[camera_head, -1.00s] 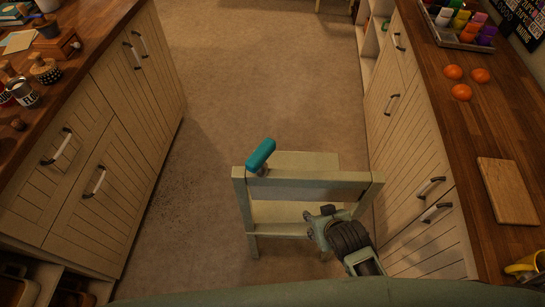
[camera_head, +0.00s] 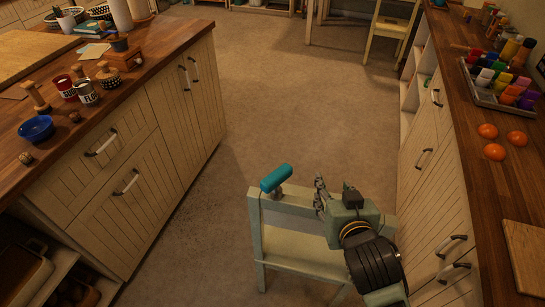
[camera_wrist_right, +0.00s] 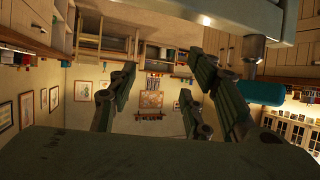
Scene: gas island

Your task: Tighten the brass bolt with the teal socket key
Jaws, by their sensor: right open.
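The teal socket key (camera_head: 276,179) sits at the top left corner of the pale green chair's back (camera_head: 300,205). Its teal handle lies crosswise on a short metal shaft that meets the chair. It also shows in the right wrist view (camera_wrist_right: 262,93), at the right, outside the fingers. I cannot make out the brass bolt. My right gripper (camera_head: 320,193) is open and empty by the chair back's top rail, to the right of the key and apart from it. Its spread fingers show in the right wrist view (camera_wrist_right: 165,92). My left gripper is not in view.
Wooden counters with cream cabinets (camera_head: 130,180) stand left and right. The right counter holds a tray of colored bottles (camera_head: 500,88), oranges (camera_head: 494,152) and a board (camera_head: 525,250). A blue bowl (camera_head: 37,128) stands on the left counter. The floor (camera_head: 280,100) beyond the chair is clear.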

